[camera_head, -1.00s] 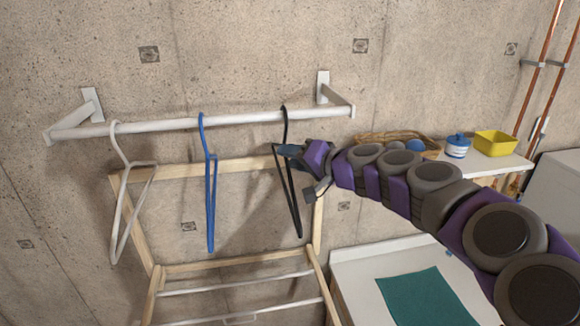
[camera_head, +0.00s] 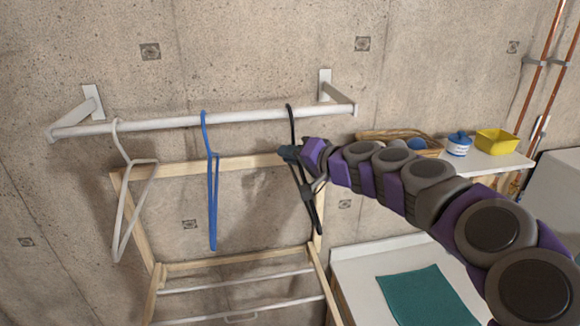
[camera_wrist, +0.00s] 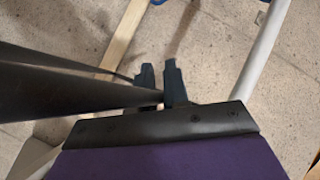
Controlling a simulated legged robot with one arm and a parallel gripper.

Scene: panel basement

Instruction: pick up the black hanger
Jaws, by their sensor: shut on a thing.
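The black hanger (camera_head: 311,212) hangs at the right end of the white wall rail (camera_head: 240,115), its hook (camera_head: 290,122) at the rail. My gripper (camera_head: 290,154) is at the hanger's upper part, just below the hook, and partly hides it. In the wrist view the dark hanger (camera_wrist: 60,88) runs in from the left to the fingers (camera_wrist: 160,84), which are shut on it. A blue hanger (camera_head: 212,195) and a white hanger (camera_head: 128,200) hang farther left on the same rail.
A wooden drying rack (camera_head: 230,258) stands below the rail. To the right are a white surface with a teal cloth (camera_head: 428,297) and a shelf (camera_head: 490,160) with a basket (camera_head: 432,151), a blue-and-white tub (camera_head: 457,146) and a yellow container (camera_head: 497,141).

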